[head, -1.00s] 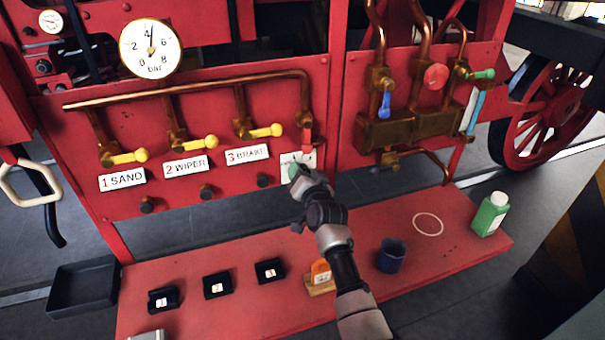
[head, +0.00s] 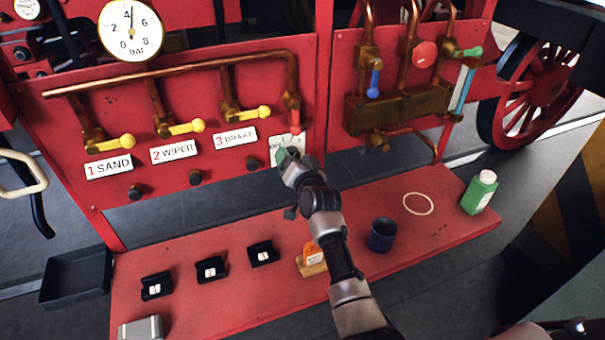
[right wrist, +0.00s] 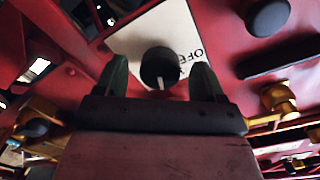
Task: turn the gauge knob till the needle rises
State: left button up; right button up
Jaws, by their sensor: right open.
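The round white gauge (head: 131,30) in bar hangs at the upper left in the head view, its needle pointing up near the 4. The black knob (right wrist: 160,67) with a white pointer mark sits on a white plate with "OF" lettering in the right wrist view. The plate (head: 277,144) shows partly in the head view, behind my right gripper (head: 288,157). In the right wrist view my right gripper (right wrist: 160,80) is open, with one green-tipped finger on each side of the knob. I cannot tell whether they touch it.
Yellow-handled valves (head: 186,127) and a red-handled valve (head: 294,118) stand close to the plate. The red shelf below holds an orange item (head: 312,254), a dark blue cup (head: 382,235), a green bottle (head: 480,192) and small black holders (head: 211,269).

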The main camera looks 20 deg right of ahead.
jog(key=s+b, duration=0.1)
jog(key=s, duration=0.8)
jog(key=shift+s+r, duration=0.15)
jog(key=shift+r, duration=0.05)
jog(key=shift+d, duration=0.15)
jog(key=s+f+n+g, duration=0.3)
jog(key=s+f+g, duration=0.15)
jog(key=s, duration=0.65)
jog(key=s+f+n+g, duration=0.3)
jog(key=s+f+g, duration=0.15)
jog(key=s, duration=0.65)
jog(key=s+f+n+g, duration=0.3)
jog(key=s+f+g, duration=0.15)
jog(key=s, duration=0.75)
notch_tip(320, 180, down, 24)
jog(key=g+b, duration=0.1)
jog(key=g, duration=0.1)
jog(key=s+d+f+b, duration=0.1)
jog(key=s+d+f, duration=0.2)
jog(key=s+f, duration=1.3)
notch_tip(320, 180, down, 3)
jog(key=shift+s+d+r+g, duration=0.15)
jog(key=shift+s+d+g, duration=0.05)
jog(key=shift+g, duration=0.25)
